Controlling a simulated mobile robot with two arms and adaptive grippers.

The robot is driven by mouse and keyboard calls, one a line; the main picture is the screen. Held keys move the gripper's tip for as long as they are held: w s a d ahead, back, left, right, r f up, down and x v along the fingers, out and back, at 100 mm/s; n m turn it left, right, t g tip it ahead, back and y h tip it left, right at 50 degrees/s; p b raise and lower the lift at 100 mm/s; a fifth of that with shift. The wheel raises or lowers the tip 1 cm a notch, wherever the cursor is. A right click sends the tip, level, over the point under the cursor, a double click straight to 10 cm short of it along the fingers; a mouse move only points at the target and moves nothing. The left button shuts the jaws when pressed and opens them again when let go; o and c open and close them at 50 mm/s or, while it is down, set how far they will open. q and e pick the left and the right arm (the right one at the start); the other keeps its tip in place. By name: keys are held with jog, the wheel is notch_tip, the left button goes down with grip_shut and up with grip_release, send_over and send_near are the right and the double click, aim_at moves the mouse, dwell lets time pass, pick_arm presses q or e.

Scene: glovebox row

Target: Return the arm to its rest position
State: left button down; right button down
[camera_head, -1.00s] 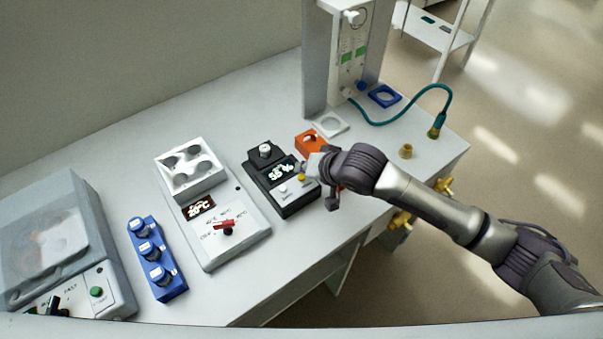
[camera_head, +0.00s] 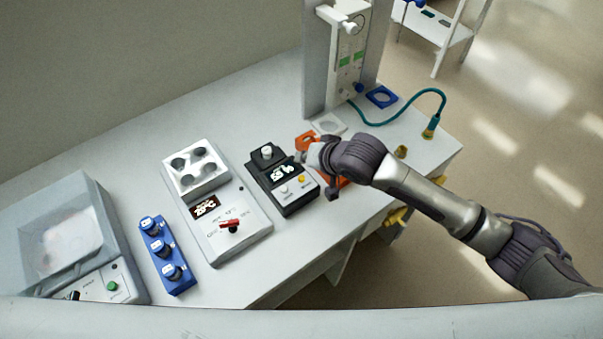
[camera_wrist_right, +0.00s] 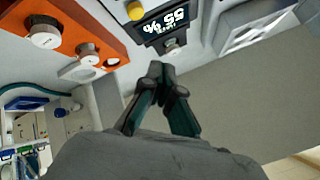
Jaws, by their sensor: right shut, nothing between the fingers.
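My right arm comes in from the right in the head view. Its gripper (camera_head: 318,165) is over the bench beside the black device with a display (camera_head: 283,180), partly hiding an orange holder (camera_head: 306,139). In the right wrist view the two fingers (camera_wrist_right: 155,72) are together at the tips, with nothing between them. The black device's display (camera_wrist_right: 163,22), reading 55 %, and its knob (camera_wrist_right: 171,44) show just beyond the fingertips. The orange holder (camera_wrist_right: 95,22) with white-topped items is at the upper left of that view. My left gripper is not in view.
On the bench (camera_head: 110,145) stand a white heater block (camera_head: 235,240), a blue rack with vials (camera_head: 180,281) and a lidded machine (camera_head: 75,230). A tall column (camera_head: 318,70) with a teal hose (camera_head: 420,93) is at the back. Yellow fittings (camera_head: 398,215) stick out at the bench front.

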jog(key=shift+s, duration=0.1)
dwell(0.6)
jog(key=s+d+f+n+g+h, duration=0.1)
jog(key=s+d+f+g+h, duration=0.15)
jog(key=s+d, duration=0.9)
jog(key=s+d+f+n+g+h, duration=0.15)
jog(key=s+d+h, duration=0.25)
jog(key=s+d, duration=0.8)
jog(key=s+a+f+b, duration=0.2)
jog(key=f+b, duration=0.1)
jog(key=f, duration=1.3)
jog(key=s+a+f+b, duration=0.2)
jog(key=s+f, duration=0.1)
jog(key=f, duration=1.3)
jog(key=s+d+f+g+b, duration=0.1)
jog(key=s+f+b, duration=0.1)
jog(key=s+f, duration=0.6)
jog(key=s+d+f+b, duration=0.2)
jog(key=s+f, duration=0.6)
jog(key=f, duration=0.4)
jog(key=shift+s+d+f+g, duration=0.2)
jog(key=shift+d+g, duration=0.05)
jog(key=shift+g, duration=0.15)
